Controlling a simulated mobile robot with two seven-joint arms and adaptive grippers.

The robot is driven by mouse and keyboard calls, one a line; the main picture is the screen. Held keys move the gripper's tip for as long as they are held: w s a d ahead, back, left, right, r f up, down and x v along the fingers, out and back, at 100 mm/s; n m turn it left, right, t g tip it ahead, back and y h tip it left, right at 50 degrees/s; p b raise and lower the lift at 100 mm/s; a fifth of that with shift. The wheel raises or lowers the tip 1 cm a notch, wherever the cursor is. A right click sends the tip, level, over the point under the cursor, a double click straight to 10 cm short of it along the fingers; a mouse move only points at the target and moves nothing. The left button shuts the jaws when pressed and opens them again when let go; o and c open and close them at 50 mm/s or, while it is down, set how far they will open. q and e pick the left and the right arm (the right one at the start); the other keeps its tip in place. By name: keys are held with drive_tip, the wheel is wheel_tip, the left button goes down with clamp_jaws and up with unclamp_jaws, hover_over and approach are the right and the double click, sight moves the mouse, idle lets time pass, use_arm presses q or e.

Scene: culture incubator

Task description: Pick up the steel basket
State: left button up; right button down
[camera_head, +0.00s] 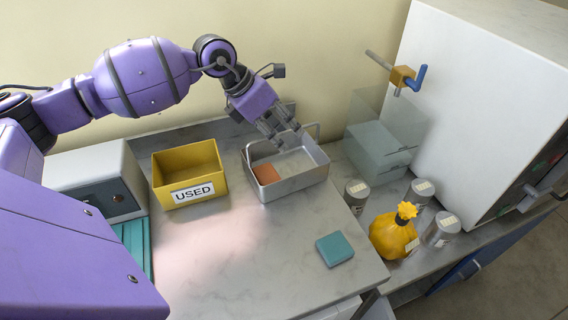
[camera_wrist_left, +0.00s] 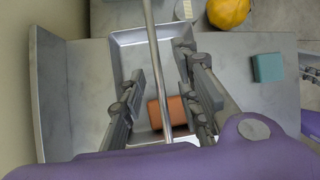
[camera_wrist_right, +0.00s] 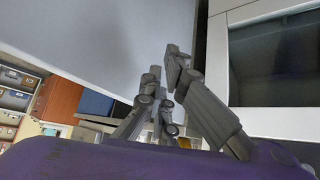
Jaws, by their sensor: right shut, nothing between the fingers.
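The steel basket (camera_head: 296,186) is a shallow open metal tray with a raised handle. It stands on the marble counter, and an orange-brown block (camera_head: 266,174) lies inside. My left gripper (camera_head: 284,141) is over the basket, pointing down. In the left wrist view the basket (camera_wrist_left: 130,52) lies below the open fingers (camera_wrist_left: 162,62), and the handle bar (camera_wrist_left: 155,60) runs between them. The fingers are apart from each other, with gaps beside the bar. My right gripper (camera_wrist_right: 176,62) is shut and empty, away from the basket, and shows only in the right wrist view.
A yellow bin marked USED (camera_head: 188,172) stands left of the basket. A teal block (camera_head: 335,248) lies on clear counter in front. To the right are grey canisters (camera_head: 356,195), a yellow tied bag (camera_head: 394,236), and the white incubator (camera_head: 470,105) with a clear door (camera_head: 385,135).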

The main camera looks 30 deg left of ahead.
use_arm(q)
drive_tip(key=shift+w+d+f, duration=0.2)
drive_tip(key=shift+w+f, duration=0.05)
drive_tip(key=shift+f, duration=0.35)
clamp_jaws()
drive_tip(key=shift+r, duration=0.1)
